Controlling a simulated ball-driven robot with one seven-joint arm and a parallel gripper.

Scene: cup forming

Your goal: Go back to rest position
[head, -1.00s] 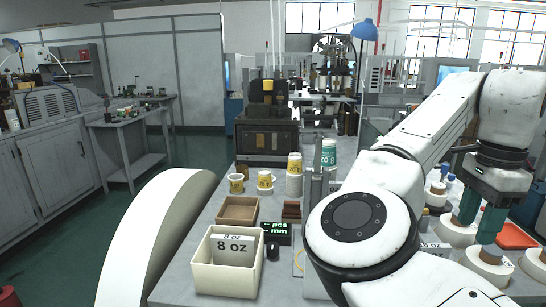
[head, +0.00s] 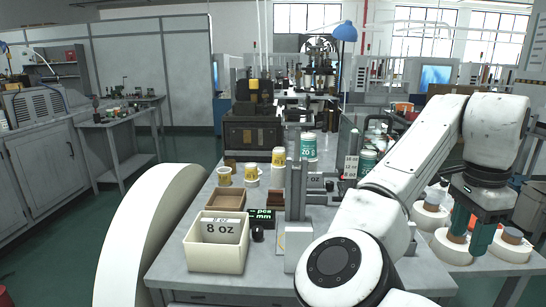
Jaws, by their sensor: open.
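My gripper (head: 468,240) is at the right in the head view, at the end of my white arm. It points down, with dark green fingers spread apart. The fingers are over the right side of the table, close to white rings with brown tops (head: 452,245). I cannot tell whether a finger touches one of them. No held object shows between the fingers.
A cream bin (head: 203,254) marked 8 OZ stands at the table's front left, with a brown tray (head: 226,200) behind it. A grey upright post (head: 296,190) stands mid-table. Yellow-labelled cups (head: 251,171) and a teal-labelled cup (head: 308,146) stand farther back.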

